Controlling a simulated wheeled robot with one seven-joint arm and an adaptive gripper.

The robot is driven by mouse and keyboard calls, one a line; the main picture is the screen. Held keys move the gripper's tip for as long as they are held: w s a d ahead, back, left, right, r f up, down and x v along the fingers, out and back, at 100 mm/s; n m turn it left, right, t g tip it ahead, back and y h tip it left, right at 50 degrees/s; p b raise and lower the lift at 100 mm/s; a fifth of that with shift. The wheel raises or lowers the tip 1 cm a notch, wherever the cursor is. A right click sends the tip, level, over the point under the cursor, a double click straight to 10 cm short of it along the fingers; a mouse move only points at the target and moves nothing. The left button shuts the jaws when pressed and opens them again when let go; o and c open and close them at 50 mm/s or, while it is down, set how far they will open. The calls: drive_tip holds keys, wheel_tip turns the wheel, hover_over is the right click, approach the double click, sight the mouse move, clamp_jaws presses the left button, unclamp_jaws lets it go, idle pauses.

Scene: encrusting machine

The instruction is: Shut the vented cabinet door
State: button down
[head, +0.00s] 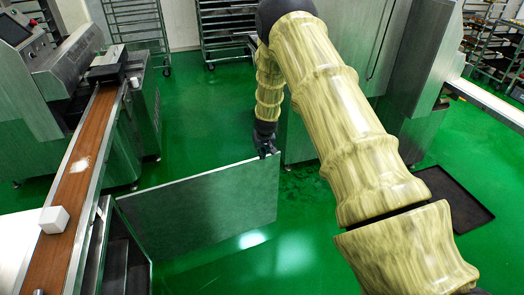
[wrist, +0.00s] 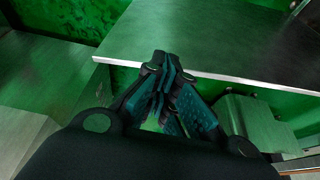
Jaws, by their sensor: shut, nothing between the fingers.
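The cabinet door (head: 205,208) is a flat grey metal panel standing open, swung out over the green floor from the machine at the left. I cannot make out vents on the face that shows. Its hinged side is at the cabinet (head: 122,255) under the conveyor. My gripper (head: 266,152) is at the upper corner of the door's free end. In the wrist view my gripper (wrist: 165,65) is shut and empty, with its fingertips at the edge of the door panel (wrist: 205,42). I cannot tell whether they touch it.
A conveyor with a brown belt (head: 82,165) and a white block (head: 54,219) runs along the left. Metal racks (head: 228,28) stand at the back. A dark mat (head: 452,198) lies at the right. Green floor around the door is clear.

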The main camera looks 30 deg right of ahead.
wheel_tip(320, 180, down, 6)
drive_tip(key=s+p, duration=0.1)
drive_tip(key=p, duration=0.2)
drive_tip(key=shift+s+a+f, duration=0.2)
drive_tip(key=shift+s+f, duration=0.05)
drive_tip(key=shift+s, duration=0.1)
idle(0.5)
drive_tip(key=shift+s+a+p, duration=0.15)
drive_tip(key=shift+s+p, duration=0.15)
drive_tip(key=shift+s, duration=0.1)
idle(0.4)
drive_tip(key=shift+s+a+m, duration=0.15)
drive_tip(key=shift+s+a, duration=0.05)
drive_tip(key=shift+s, duration=0.5)
drive_tip(key=shift+s+a+m, duration=0.15)
drive_tip(key=shift+s, duration=0.5)
drive_tip(key=shift+w, duration=0.1)
idle(0.6)
